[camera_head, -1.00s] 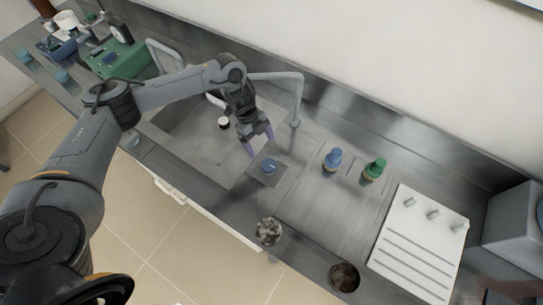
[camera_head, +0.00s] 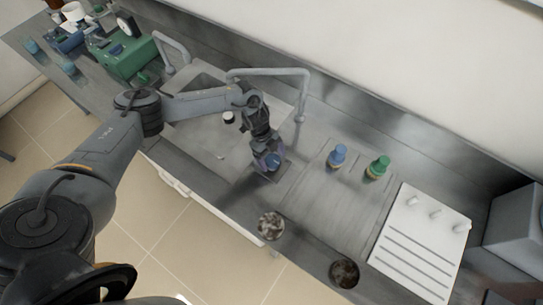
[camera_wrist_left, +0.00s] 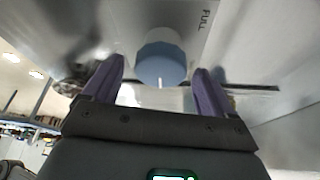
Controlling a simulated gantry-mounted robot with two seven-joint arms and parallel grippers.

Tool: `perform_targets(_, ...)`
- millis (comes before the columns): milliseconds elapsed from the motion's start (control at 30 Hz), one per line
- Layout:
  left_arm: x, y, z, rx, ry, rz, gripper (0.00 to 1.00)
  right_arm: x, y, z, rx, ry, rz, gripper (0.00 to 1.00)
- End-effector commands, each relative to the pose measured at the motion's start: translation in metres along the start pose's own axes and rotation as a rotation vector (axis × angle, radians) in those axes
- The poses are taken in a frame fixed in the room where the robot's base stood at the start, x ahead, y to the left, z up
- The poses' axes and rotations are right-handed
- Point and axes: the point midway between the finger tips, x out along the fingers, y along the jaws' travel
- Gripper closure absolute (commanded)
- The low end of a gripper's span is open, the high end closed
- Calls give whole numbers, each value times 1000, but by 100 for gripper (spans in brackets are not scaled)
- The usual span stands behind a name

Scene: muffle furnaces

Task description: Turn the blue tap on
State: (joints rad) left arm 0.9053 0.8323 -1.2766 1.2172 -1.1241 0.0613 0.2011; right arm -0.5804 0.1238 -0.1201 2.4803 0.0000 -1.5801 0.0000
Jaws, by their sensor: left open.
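The blue tap (camera_head: 273,160) is a round blue knob on a small plate beside the sink. In the left wrist view the blue tap (camera_wrist_left: 161,62) shows a white pointer mark and sits between my open purple fingers. The word FULL is printed on the plate (camera_wrist_left: 203,30) near it. My left gripper (camera_head: 270,163) is at the knob, with a finger on each side; it also shows in the left wrist view (camera_wrist_left: 158,88). I cannot tell whether the fingers touch the knob. My right gripper is not in view.
A curved grey faucet (camera_head: 300,95) stands behind the sink. A blue-capped bottle (camera_head: 338,156) and a green-capped bottle (camera_head: 377,167) stand to the right. A white rack (camera_head: 420,245) lies farther right. Two round dishes, one grey (camera_head: 271,225) and one dark (camera_head: 344,273), sit near the front edge.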

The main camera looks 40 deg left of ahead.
Motion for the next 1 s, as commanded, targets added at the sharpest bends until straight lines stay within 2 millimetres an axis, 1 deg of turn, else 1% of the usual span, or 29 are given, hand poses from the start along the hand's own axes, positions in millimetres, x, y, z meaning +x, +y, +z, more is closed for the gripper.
perform_targets(67, 0, 0, 0, 0, 0, 0, 16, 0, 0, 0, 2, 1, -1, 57)
perform_targets(400, 0, 0, 0, 0, 0, 0, 68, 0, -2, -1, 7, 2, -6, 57)
perform_targets(433, 0, 0, 0, 0, 0, 0, 70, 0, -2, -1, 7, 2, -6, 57)
perform_targets(667, -2, 0, -1, -22, 1, -9, 70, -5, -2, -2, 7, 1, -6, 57)
perform_targets(867, -4, 2, -2, -105, 2, -42, 70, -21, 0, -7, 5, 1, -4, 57)
perform_targets(1000, -5, 3, -3, -197, 2, -77, 70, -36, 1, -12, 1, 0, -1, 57)
